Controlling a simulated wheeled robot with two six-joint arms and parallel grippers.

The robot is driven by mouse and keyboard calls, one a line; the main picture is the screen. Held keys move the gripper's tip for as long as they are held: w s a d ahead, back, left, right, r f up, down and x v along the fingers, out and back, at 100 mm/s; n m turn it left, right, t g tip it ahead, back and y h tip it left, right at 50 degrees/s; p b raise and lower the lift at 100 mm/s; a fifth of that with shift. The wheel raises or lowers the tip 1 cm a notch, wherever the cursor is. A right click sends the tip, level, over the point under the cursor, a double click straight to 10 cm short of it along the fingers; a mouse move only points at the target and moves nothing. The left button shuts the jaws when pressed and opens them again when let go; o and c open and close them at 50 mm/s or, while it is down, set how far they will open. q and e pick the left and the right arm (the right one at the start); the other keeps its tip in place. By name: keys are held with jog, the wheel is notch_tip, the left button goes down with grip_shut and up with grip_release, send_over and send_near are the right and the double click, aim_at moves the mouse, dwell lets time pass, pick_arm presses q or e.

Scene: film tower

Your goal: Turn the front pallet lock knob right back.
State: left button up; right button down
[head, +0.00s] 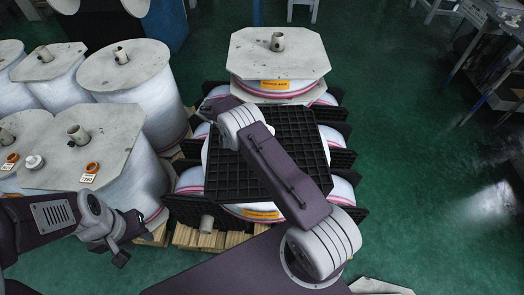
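No part that I can clearly tell as the front pallet lock knob shows in the head view. The stack has black slatted plates (272,150) between white film rolls. A short grey cylinder (207,222) sticks out at its front left, above the wooden pallet (193,237); I cannot tell whether it is a knob or a roll core. My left gripper (126,243) is left of this cylinder, apart from it, with its small dark fingers spread and nothing visible between them. My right arm lies across the stack and covers part of it; its gripper is hidden.
Several white film rolls with grey boards (122,68) stand close together at the left. Orange rings (92,168) lie on the nearer boards. A board-topped roll (278,58) is at the back of the stack.

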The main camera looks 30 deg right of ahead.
dwell(0.4)
jog(key=c, duration=1.2)
grip_release()
jog(key=shift+o, duration=0.2)
